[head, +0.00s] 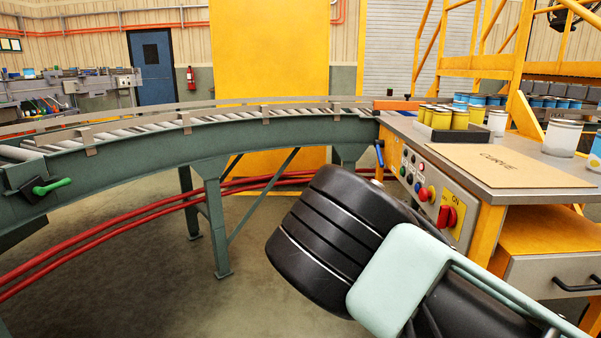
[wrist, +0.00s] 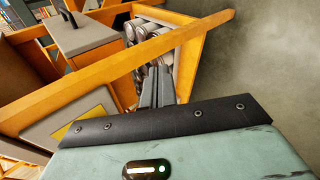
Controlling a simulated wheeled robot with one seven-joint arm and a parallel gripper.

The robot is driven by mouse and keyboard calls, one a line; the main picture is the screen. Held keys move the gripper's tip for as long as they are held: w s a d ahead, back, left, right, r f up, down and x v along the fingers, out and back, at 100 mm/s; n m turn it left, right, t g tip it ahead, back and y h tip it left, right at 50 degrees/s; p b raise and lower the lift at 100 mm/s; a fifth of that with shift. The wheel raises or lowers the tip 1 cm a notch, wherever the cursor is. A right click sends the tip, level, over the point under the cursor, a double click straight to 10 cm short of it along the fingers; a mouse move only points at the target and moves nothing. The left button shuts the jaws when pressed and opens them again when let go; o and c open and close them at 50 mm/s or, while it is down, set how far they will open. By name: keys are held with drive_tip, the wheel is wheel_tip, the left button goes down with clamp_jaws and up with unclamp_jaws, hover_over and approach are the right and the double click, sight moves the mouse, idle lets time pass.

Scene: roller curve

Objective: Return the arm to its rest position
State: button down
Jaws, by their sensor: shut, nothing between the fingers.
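My arm shows in the head view as a ribbed black joint (head: 335,235) and a pale green link (head: 400,280) at the lower right, in front of the control desk. My gripper is not visible there. In the wrist view my gripper's (wrist: 158,72) two grey fingers lie together in the middle, shut and empty. Beyond them is an orange frame (wrist: 110,65) with several grey cylinders (wrist: 150,35) inside. Whether the fingers touch the frame cannot be told.
A green curved roller conveyor (head: 120,138) crosses the left. The control desk (head: 430,140) at right carries buttons, cans (head: 442,117) and a cardboard sheet (head: 495,162). A drawer (head: 550,275) is below. Red pipes (head: 100,240) run low under the conveyor. Open floor (head: 130,300) lies lower left.

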drive_tip(key=s+a+r+g+y, duration=0.3)
drive_tip(key=s+a+y, duration=0.55)
drive_tip(key=s, duration=0.65)
drive_tip(key=s+a+r+n+t+y, duration=0.1)
drive_tip(key=s+a+r+n, duration=0.15)
drive_tip(key=s+r, duration=0.55)
drive_tip(key=s+a+r+n, duration=0.25)
drive_tip(key=s+r, duration=0.35)
drive_tip(key=s, duration=0.4)
wheel_tip(320, 180, up, 18)
drive_tip(key=p, duration=1.8)
drive_tip(key=shift+a+r+m+p, duration=0.15)
drive_tip(key=shift+a+m+p, duration=0.2)
drive_tip(key=shift+a, duration=0.1)
drive_tip(key=c, duration=2.1)
unclamp_jaws()
drive_tip(key=shift+w, duration=0.1)
drive_tip(key=shift+c, duration=0.2)
